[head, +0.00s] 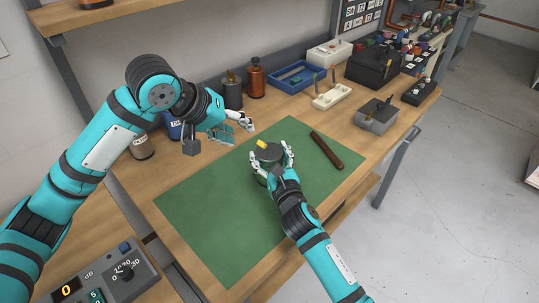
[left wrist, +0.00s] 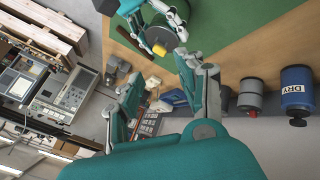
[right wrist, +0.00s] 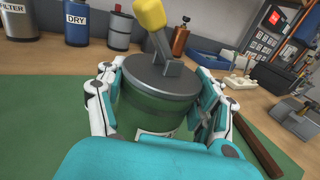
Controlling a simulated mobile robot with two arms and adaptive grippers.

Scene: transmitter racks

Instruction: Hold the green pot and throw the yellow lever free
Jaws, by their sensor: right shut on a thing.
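The green pot (right wrist: 155,120) stands on the green mat with a grey lid (right wrist: 163,80) on top. The yellow lever (right wrist: 150,15) rises from a grey bracket on the lid and leans to the upper left in the right wrist view. Its yellow end (head: 262,145) also shows in the head view, and in the left wrist view (left wrist: 159,49). My right gripper (head: 271,157) is shut on the pot, one finger on each side. My left gripper (head: 241,131) is open and empty, apart from the lever, to its upper left in the head view.
A dark brown bar (head: 326,150) lies on the green mat (head: 215,205), right of the pot. Canisters, a brown bottle (head: 256,80) and a blue tray (head: 297,78) line the back. A grey box (head: 377,116) stands further right. The mat's front left is clear.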

